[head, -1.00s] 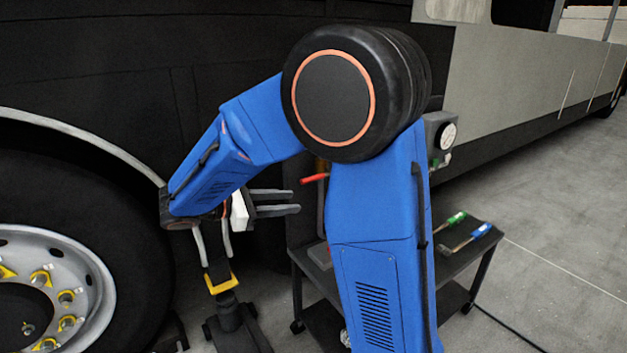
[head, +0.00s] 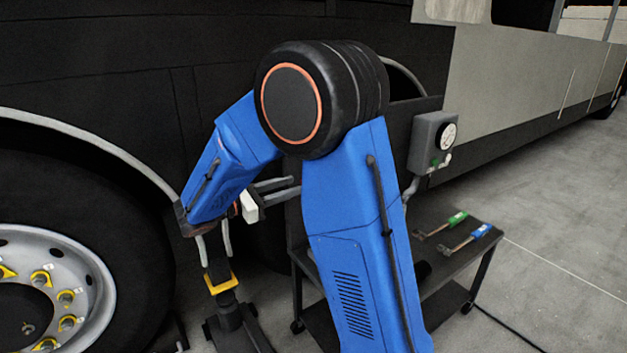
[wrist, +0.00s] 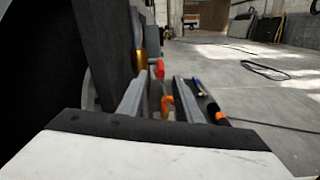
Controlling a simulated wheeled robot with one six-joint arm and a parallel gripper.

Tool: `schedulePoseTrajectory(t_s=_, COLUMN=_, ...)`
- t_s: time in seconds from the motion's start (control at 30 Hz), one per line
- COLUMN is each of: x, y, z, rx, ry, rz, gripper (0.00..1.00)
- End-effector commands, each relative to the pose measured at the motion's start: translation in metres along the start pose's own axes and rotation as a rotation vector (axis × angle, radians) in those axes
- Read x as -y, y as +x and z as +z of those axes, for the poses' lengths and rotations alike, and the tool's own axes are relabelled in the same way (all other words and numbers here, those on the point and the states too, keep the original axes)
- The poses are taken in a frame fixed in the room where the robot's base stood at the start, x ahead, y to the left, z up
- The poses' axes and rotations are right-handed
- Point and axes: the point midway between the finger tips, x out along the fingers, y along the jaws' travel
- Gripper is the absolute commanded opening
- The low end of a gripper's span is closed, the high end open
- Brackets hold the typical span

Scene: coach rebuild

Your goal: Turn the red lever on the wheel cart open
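The red lever (wrist: 160,69) shows in the wrist view as a small red tip ahead of my gripper, in line with the space between the fingers. In the head view my blue arm hides it. The wheel cart (head: 462,238) is a dark cart in the head view, partly behind my arm. My gripper (head: 293,187) is at the cart's left side, its two grey fingers apart and pointing right. In the wrist view my gripper (wrist: 162,85) is open, with nothing clearly held. I cannot tell how far the fingertips are from the lever.
A gauge box (head: 430,143) stands at the cart's back. Tools with a green handle (head: 457,218) and a blue handle (head: 481,230) lie on top. The bus wheel (head: 75,260) and a dark jack (head: 232,318) are at left. Floor at right is mostly clear.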

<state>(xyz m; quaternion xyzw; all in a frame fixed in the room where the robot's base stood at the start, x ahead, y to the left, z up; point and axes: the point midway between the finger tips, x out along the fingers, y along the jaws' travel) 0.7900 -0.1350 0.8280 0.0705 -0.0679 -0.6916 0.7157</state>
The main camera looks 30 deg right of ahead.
Motion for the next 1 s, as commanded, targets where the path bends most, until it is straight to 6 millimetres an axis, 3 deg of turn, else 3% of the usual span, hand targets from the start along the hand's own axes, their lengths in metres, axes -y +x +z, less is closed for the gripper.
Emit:
schedulePoseTrajectory(t_s=0.2, x=0.001, y=0.039, z=0.0, rx=0.001, ry=0.0, rz=-0.003, gripper=0.32)
schedulePoseTrajectory(t_s=0.5, x=0.001, y=0.078, z=0.0, rx=0.0, ry=0.0, rz=-0.002, gripper=0.32)
schedulePoseTrajectory(t_s=0.97, x=0.0, y=0.088, z=0.0, rx=0.0, ry=0.0, rz=0.0, gripper=0.32)
schedulePoseTrajectory(t_s=1.0, x=0.0, y=0.088, z=0.0, rx=0.0, ry=0.0, rz=0.0, gripper=0.27)
